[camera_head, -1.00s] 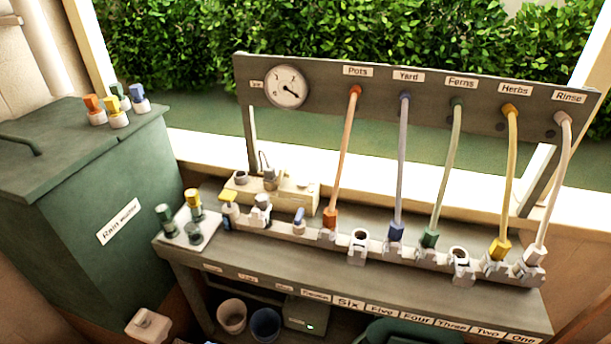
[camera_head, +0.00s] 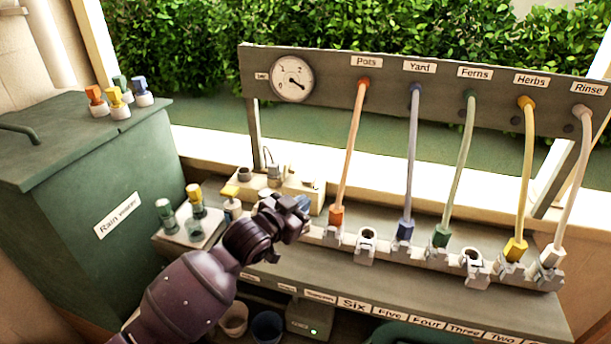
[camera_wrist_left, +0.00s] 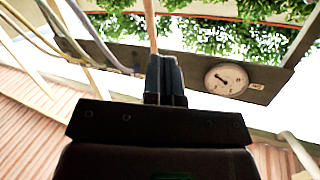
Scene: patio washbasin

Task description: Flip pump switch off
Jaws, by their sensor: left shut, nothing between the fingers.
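I cannot clearly make out the pump switch. A blue-topped fitting at the left part of the white rail (camera_head: 383,245) is hidden behind my left gripper (camera_head: 300,208). My left gripper is shut and empty, over the rail left of the orange hose's lower end (camera_head: 336,216). In the left wrist view its closed fingers (camera_wrist_left: 166,78) point up past a hose, with the round gauge (camera_wrist_left: 226,80) to their right. A pale block (camera_head: 312,196) with a plug and cable stands behind the gripper. Under the bench is a dark box (camera_head: 310,318) with a small green light. My right gripper is out of view.
Several coloured hoses run from the labelled panel (camera_head: 430,100) down to the rail. The green rain-water bin (camera_head: 90,200) stands at left with coloured caps (camera_head: 120,100) on its lid. A tray (camera_head: 190,241) with fittings sits at the bench's left end.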

